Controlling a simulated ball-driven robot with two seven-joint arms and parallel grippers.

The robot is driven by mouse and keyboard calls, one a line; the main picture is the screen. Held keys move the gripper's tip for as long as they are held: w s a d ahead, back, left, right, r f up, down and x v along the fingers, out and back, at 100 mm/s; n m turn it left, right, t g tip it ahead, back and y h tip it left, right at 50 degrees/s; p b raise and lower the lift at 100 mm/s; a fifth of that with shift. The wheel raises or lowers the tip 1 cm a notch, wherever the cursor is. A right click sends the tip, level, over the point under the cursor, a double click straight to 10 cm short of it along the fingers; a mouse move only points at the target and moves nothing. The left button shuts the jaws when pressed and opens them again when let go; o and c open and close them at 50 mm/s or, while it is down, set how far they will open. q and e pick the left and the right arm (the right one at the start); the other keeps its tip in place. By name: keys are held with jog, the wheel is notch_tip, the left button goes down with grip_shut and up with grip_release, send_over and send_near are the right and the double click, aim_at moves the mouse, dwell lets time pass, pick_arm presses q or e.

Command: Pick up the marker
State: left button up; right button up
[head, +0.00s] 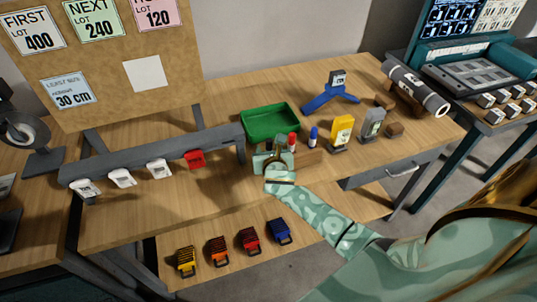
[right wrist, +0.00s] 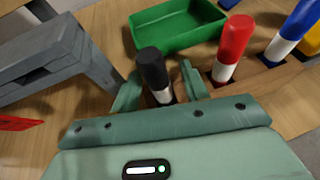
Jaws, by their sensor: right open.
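A black marker (right wrist: 153,68) with a white body stands upright between the two fingers of my right gripper (right wrist: 160,88) in the right wrist view. The fingers are open, one on each side of it; I cannot tell whether either touches it. A red marker (right wrist: 232,45) and a blue marker (right wrist: 292,30) stand to its right in a wooden block (right wrist: 250,79). In the head view my right gripper (head: 272,158) is at the left end of the block (head: 309,158), beside the red marker (head: 292,140) and blue marker (head: 313,136). My left gripper is not in view.
A green tray (head: 270,137) lies just behind the gripper. A grey rail (head: 150,158) with white and red clips is to the left. A yellow item (head: 341,130) and a grey item (head: 373,122) stand to the right. The front of the tabletop is mostly clear.

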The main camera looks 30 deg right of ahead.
jog(key=shift+r, duration=0.1)
grip_shut()
jog(key=shift+r, duration=0.1)
notch_tip(320, 180, up, 10)
jog(key=p, duration=0.5)
notch_tip(320, 180, up, 7)
jog(key=p, duration=0.8)
